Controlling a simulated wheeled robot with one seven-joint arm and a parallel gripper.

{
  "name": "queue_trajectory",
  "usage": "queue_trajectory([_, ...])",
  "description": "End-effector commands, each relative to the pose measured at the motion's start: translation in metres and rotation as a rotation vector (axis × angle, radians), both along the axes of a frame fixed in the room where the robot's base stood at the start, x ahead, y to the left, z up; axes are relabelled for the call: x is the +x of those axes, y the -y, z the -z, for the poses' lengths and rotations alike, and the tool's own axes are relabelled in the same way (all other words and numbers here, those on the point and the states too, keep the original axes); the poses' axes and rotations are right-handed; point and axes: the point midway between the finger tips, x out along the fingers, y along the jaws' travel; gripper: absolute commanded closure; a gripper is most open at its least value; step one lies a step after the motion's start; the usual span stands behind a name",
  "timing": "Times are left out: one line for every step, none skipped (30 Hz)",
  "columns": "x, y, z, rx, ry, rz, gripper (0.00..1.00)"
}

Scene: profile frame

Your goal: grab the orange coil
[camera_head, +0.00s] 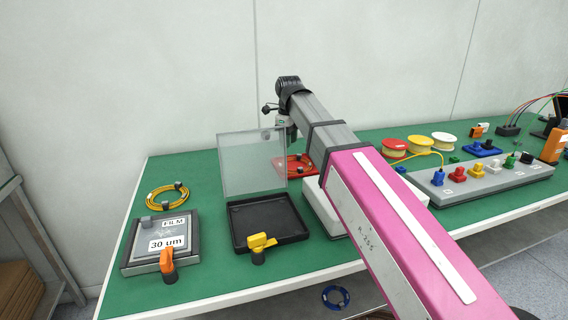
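A yellow-orange coil of cable (168,196) lies flat on the green table at the left, behind the film box, with small dark ties on it. My arm reaches from the lower right to the back of the table. My gripper (291,132) is at the arm's far end, small and partly hidden by the arm and a raised clear lid. It is well to the right of the coil and apart from it, near a red tray. Its fingers cannot be made out.
A framed film box (160,240) with an orange clamp stands in front of the coil. A black tray (268,222) with a raised clear lid (252,162) stands between coil and arm. Spools (420,145) and a grey connector panel (480,182) are at right. A blue coil (336,298) lies below the table.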

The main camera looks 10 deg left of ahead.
Motion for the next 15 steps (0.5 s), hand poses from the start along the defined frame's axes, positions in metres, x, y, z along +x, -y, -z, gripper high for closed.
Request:
queue_trajectory([-0.001,0.000,0.004,-0.001,0.000,0.000,0.62])
queue_trajectory([-0.001,0.001,0.007,-0.001,-0.001,0.000,0.62])
queue_trajectory([-0.001,0.001,0.012,-0.001,-0.001,0.000,0.62])
queue_trajectory([-0.001,0.001,0.016,-0.001,-0.001,0.000,0.62])
queue_trajectory([-0.001,0.001,0.020,-0.001,-0.002,0.000,0.62])
queue_trajectory([-0.001,0.001,0.025,-0.001,-0.002,0.000,0.62])
queue_trajectory([-0.001,0.001,0.030,-0.001,-0.001,0.000,0.62])
queue_trajectory([-0.001,0.001,0.034,-0.001,-0.001,0.000,0.62])
queue_trajectory([-0.001,0.001,0.040,-0.001,-0.002,0.000,0.62])
queue_trajectory([-0.001,0.001,0.044,-0.001,-0.002,0.000,0.62])
queue_trajectory([-0.001,0.001,0.047,-0.002,-0.001,0.000,0.62])
queue_trajectory([-0.001,0.001,0.050,-0.001,-0.001,0.000,0.62])
queue_trajectory([-0.001,0.001,0.052,-0.001,-0.001,0.000,0.62])
queue_trajectory([-0.001,0.001,0.053,0.000,0.000,0.000,0.62])
queue_trajectory([-0.001,0.001,0.055,0.000,0.000,0.000,0.62])
